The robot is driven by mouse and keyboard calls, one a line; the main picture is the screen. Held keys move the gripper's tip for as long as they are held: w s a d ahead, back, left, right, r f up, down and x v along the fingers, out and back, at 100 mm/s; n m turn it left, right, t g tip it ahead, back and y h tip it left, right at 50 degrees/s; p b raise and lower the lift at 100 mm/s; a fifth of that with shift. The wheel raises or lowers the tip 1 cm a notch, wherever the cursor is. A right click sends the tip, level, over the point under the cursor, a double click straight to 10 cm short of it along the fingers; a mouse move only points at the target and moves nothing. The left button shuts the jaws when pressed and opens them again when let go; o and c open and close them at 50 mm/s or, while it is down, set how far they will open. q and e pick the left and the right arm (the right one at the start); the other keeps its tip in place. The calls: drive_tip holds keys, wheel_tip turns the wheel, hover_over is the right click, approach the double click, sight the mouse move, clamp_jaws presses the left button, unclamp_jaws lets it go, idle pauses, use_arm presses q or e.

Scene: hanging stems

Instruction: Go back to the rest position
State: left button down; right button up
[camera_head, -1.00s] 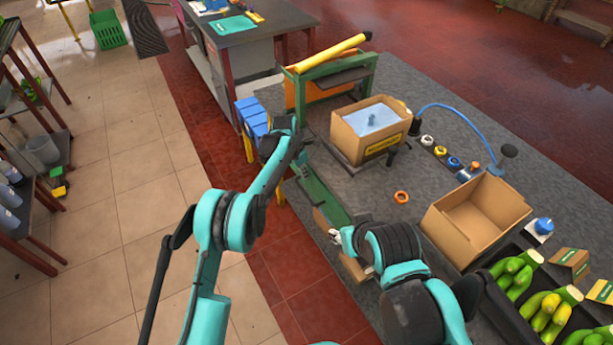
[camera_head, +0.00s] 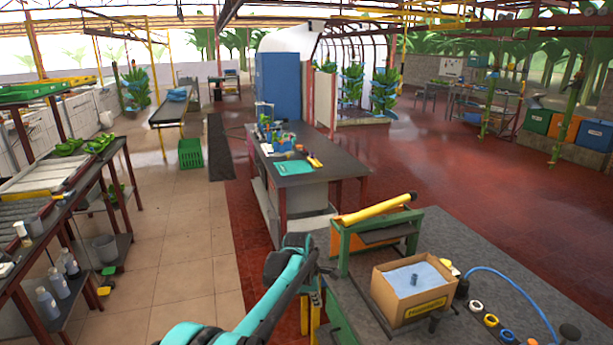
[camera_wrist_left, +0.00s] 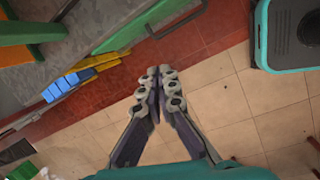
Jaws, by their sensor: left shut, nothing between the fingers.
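My left arm comes in from the bottom left in the head view. Its gripper (camera_head: 328,271) is small and partly hidden by the wrist, beside the near edge of the grey-topped table. In the left wrist view, the gripper's fingers (camera_wrist_left: 159,78) are together at the tips with nothing between them, above the tiled floor. My right gripper is not in view.
The grey-topped table (camera_head: 470,265) bears a cardboard box (camera_head: 405,312) with a blue lining and a green frame (camera_head: 345,245) with a yellow roller. A dark workbench (camera_head: 335,163) stands behind. A shelf rack (camera_head: 70,190) is at left. The tiled floor (camera_head: 190,235) between is clear.

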use_arm(q)
drive_tip(key=s+a+r+m+t+y, duration=0.1)
drive_tip(key=s+a+r+m, duration=0.5)
drive_tip(key=s, duration=0.3)
drive_tip(key=s+a+r+m+t, duration=0.2)
drive_tip(key=s+a+r+m, duration=0.1)
drive_tip(key=s+a+r, duration=0.4)
drive_tip(key=s+a+f+m+t, duration=0.1)
drive_tip(key=s+a+f+m, duration=0.2)
drive_tip(key=s, duration=0.6)
drive_tip(key=s+a+f+m+t+y, duration=0.1)
drive_tip(key=s+a+f+m, duration=0.2)
drive_tip(key=s, duration=0.6)
drive_tip(key=a+m, duration=0.2)
drive_tip(key=shift+s+a+f+m, duration=0.2)
drive_tip(key=shift+s+m, duration=0.1)
drive_tip(key=shift+m, duration=0.1)
